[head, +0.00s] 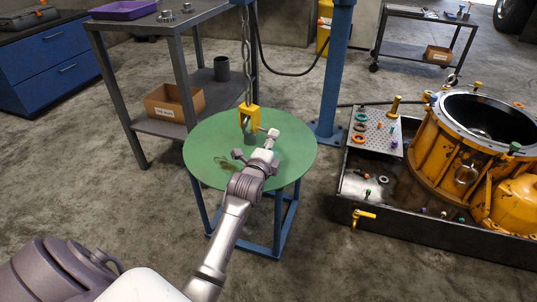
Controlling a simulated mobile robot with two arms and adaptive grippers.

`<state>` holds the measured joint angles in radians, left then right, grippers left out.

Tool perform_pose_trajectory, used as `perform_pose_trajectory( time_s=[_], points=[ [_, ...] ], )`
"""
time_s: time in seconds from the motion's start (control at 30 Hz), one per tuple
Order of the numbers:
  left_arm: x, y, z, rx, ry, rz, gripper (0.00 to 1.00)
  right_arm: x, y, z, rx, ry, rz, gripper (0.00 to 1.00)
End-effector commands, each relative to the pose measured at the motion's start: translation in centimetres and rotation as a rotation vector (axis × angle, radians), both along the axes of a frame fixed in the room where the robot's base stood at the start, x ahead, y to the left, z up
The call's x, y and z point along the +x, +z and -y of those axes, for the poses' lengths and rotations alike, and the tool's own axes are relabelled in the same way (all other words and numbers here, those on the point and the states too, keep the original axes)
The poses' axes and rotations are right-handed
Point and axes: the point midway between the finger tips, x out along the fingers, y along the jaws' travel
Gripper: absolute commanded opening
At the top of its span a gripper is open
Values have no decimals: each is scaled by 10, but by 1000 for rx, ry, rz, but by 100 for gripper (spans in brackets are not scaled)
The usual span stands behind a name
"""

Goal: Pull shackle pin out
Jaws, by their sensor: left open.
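A yellow shackle (248,117) hangs from a chain (246,60) above a round green table. A small greenish-grey piece (249,138) shows just below the shackle, and I cannot tell whether it belongs to it. The shackle pin cannot be made out clearly at this size. My left gripper (257,144) is over the green table, just below and to the right of the shackle. It is open, with its fingers apart, and I cannot tell whether a finger touches the shackle. My right gripper is not in view.
The green table (205,150) is mostly clear. A blue post (335,70) stands behind it. To the right, a dark tray (440,243) holds a yellow transmission housing (425,140) and a perforated plate (377,126) with rings. A grey shelf cart (165,30) stands at the left.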

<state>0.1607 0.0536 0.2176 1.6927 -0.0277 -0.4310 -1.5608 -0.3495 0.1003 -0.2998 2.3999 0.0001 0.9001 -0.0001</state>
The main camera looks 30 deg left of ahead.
Motion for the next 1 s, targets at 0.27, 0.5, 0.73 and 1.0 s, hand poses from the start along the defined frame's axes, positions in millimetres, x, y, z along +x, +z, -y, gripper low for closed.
perform_pose_trajectory(
  time_s=[0.27,0.5,0.73,1.0],
  points=[
    [-45,5,13,-1,-3,-2,60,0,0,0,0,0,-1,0],
    [-54,8,15,-2,-3,-1,60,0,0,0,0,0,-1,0],
    [-54,8,15,-7,-3,0,50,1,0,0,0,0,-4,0],
    [-56,17,46,-554,-66,154,5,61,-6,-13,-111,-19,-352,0]
  ],
)
